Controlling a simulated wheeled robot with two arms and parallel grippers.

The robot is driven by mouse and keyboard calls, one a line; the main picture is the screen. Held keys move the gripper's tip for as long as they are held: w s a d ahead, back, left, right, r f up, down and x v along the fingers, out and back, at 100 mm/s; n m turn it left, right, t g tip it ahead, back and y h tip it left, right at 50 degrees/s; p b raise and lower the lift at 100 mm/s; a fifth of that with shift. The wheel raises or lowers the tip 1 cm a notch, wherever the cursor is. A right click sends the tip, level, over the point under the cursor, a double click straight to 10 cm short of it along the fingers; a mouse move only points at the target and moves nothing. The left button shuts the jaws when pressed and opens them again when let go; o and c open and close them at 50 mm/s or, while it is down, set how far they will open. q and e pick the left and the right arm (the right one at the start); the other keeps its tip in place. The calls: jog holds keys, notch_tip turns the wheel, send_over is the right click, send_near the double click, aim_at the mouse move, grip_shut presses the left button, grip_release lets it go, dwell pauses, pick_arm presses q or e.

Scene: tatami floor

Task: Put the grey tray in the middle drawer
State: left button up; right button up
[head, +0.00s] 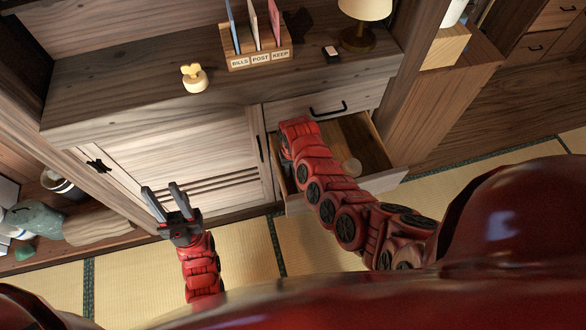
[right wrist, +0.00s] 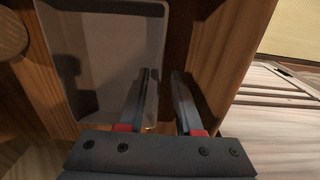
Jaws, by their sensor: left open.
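The grey tray (right wrist: 115,20) shows in the right wrist view, lying inside the open wooden drawer (head: 375,135). My right gripper (right wrist: 162,75) reaches down at the tray's right edge. One finger is over the tray and the other is outside its rim, with a visible gap between them. In the head view my right arm reaches into the drawer and hides its hand and the tray. The open drawer is below a shut drawer with a black handle (head: 328,108). My left gripper (head: 162,190) is open and empty in front of the sliding door.
A round wooden object (head: 352,167) lies in the open drawer, beside the tray. On the shelf above are a letter holder (head: 258,58), a yellow-and-white ornament (head: 194,77), a small dark box (head: 332,54) and a lamp (head: 358,38). The tatami floor in front is clear.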

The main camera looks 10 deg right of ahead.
jog(key=shift+w+r, duration=0.1)
jog(key=shift+r, duration=0.55)
notch_tip(320, 180, up, 11)
dwell(0.6)
